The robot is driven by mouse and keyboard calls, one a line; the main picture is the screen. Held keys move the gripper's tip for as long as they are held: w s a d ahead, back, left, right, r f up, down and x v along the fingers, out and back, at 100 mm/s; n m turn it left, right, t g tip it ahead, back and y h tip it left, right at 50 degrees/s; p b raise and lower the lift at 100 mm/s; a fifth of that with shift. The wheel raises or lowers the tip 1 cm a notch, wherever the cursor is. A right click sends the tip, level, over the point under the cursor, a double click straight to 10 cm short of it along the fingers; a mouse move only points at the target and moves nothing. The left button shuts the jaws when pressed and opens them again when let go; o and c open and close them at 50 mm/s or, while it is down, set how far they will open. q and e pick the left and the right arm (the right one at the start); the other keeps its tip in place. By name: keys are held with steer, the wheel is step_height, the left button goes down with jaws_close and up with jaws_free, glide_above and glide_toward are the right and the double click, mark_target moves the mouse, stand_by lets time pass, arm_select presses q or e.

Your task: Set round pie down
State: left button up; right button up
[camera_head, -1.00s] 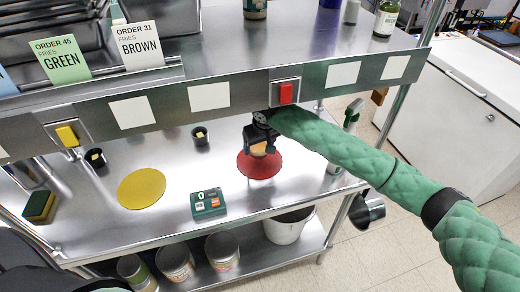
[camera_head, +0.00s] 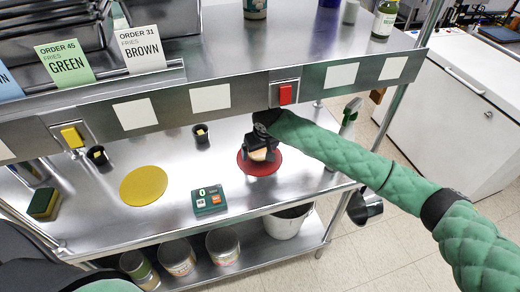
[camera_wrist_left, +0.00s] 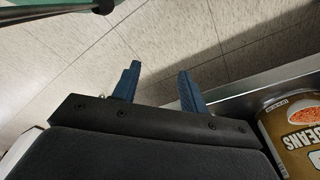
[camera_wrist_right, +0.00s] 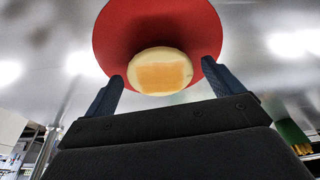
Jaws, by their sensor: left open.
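The round pie (camera_head: 259,155), pale with an orange-tan top, is at the red round mat (camera_head: 268,167), under my right gripper (camera_head: 262,146). In the right wrist view the pie (camera_wrist_right: 160,72) shows in front of the red mat (camera_wrist_right: 158,22). The fingers of my right gripper (camera_wrist_right: 163,75) stand wide apart, one on each side of the pie, with a small gap on both sides. The gripper partly hides the pie in the head view. My left gripper (camera_wrist_left: 155,85) is open and empty, with floor tiles behind it.
A yellow round mat (camera_head: 143,186), a small green keypad box (camera_head: 209,200), two dark cups (camera_head: 201,133) and a sponge (camera_head: 43,204) are on the steel counter. A shelf edge with a red switch (camera_head: 285,94) runs above my right arm. Cans (camera_head: 176,260) stand below.

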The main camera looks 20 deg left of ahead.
mark_target(263, 157)
steer(key=shift+r, duration=0.1)
steer(key=shift+r, duration=0.2)
steer(key=r, duration=0.1)
steer(key=s+d+r+b, duration=0.1)
steer(key=r+b, duration=0.1)
steer(key=r, duration=0.1)
steer(key=shift+s+d, duration=0.25)
steer(key=shift+s, duration=0.1)
steer(key=s+d+b, duration=0.2)
steer(key=s+d, duration=0.1)
steer(key=s, duration=0.1)
steer(key=s+d+b, duration=0.1)
steer(key=s+d, duration=0.2)
steer(key=d, duration=0.1)
steer(key=shift+s+r+b, duration=0.15)
steer(key=shift+s+b, duration=0.2)
steer(key=shift+s, duration=0.05)
arm_select(q)
steer(key=w+d+r, duration=0.1)
steer(key=w+r, duration=0.1)
steer(key=r, duration=0.7)
steer(key=w+d+r, duration=0.2)
steer(key=r, duration=0.7)
steer(key=shift+d, duration=0.25)
arm_select(e)
steer(key=shift+s+d, duration=0.2)
steer(key=shift+s, duration=0.05)
arm_select(q)
steer(key=shift+h, duration=0.3)
